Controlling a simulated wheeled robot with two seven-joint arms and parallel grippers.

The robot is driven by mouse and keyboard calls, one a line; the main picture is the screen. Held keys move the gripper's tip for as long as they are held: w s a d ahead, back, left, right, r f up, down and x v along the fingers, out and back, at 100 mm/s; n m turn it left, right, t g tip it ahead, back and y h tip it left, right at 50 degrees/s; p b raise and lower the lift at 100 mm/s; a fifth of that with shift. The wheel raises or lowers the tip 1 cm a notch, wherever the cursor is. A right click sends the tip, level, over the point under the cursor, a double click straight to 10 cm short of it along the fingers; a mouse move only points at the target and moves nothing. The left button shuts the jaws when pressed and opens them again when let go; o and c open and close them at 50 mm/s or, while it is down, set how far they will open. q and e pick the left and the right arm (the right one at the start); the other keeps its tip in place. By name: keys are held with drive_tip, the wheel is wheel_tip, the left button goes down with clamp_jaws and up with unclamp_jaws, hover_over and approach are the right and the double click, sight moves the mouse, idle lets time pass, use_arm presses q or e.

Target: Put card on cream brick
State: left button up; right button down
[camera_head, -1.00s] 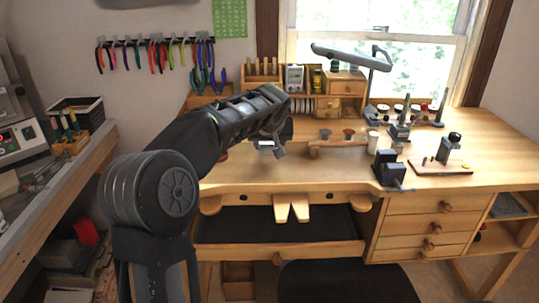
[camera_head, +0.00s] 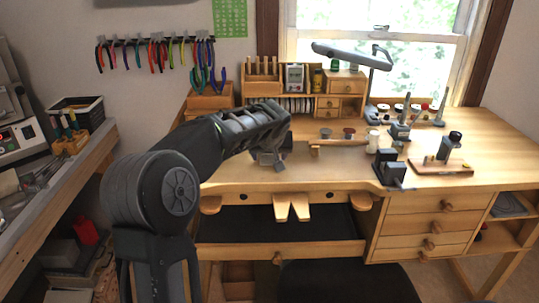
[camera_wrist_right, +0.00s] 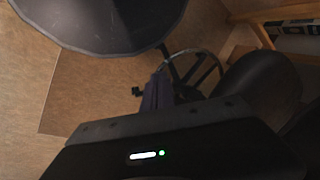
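My left gripper (camera_head: 270,161) hangs low over the workbench top (camera_head: 240,174), left of the middle. Its fingertips are small and dark, and I cannot tell whether they are open or shut or hold anything. I cannot make out a card or a cream brick in either view; the arm hides part of the bench top behind it. My right gripper is away from the bench: the right wrist view shows its dark housing (camera_wrist_right: 170,150) over the floor, but its fingers are not clear.
A wooden bar (camera_head: 338,142), a small cream cup (camera_head: 373,136) and a dark block-shaped tool (camera_head: 388,168) stand right of the gripper. A wooden organizer (camera_head: 263,82) is at the back. A round dark seat (camera_wrist_right: 105,20) is near my right wrist.

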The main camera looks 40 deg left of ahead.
use_arm(q)
drive_tip(key=shift+o, duration=0.5)
drive_tip(key=shift+r, duration=0.2)
drive_tip(key=v, duration=1.2)
drive_tip(key=shift+b, duration=0.4)
drive_tip(key=shift+f, duration=0.1)
